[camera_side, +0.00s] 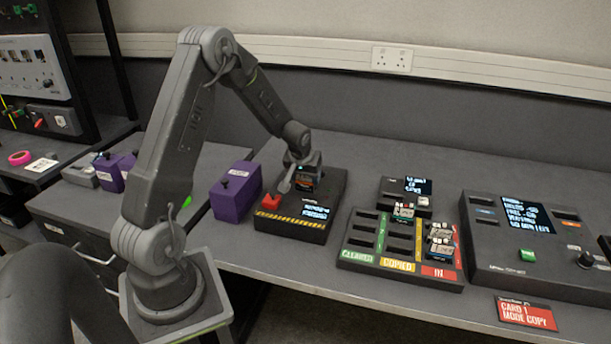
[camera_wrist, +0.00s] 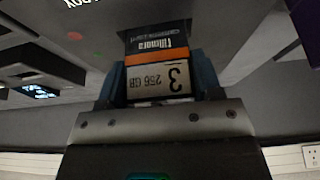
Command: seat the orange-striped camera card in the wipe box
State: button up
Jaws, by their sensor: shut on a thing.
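The orange-striped camera card (camera_wrist: 158,72) is black with a white label reading "3" and "256 GB", upside down in the wrist view. My gripper (camera_wrist: 160,82) is shut on it, with a blue finger on each side. In the side view my gripper (camera_side: 304,186) points down over the back part of the black wipe box (camera_side: 290,227), which has a yellow hazard stripe, a lit screen and a red button (camera_side: 271,201). The card's far end lies close to the box top; I cannot tell whether it is in a slot.
A purple box (camera_side: 236,195) stands just left of the wipe box. To the right is a card tray (camera_side: 398,258) with sections marked cleared, copied and in, holding several cards. A larger console (camera_side: 540,245) and a red "card 1 mode copy" sign (camera_side: 526,313) are further right.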

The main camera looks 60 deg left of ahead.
jog(key=shift+f, duration=0.3)
jog(key=o, duration=1.2)
jog(key=shift+r, duration=0.1)
jog(key=shift+r, duration=3.65)
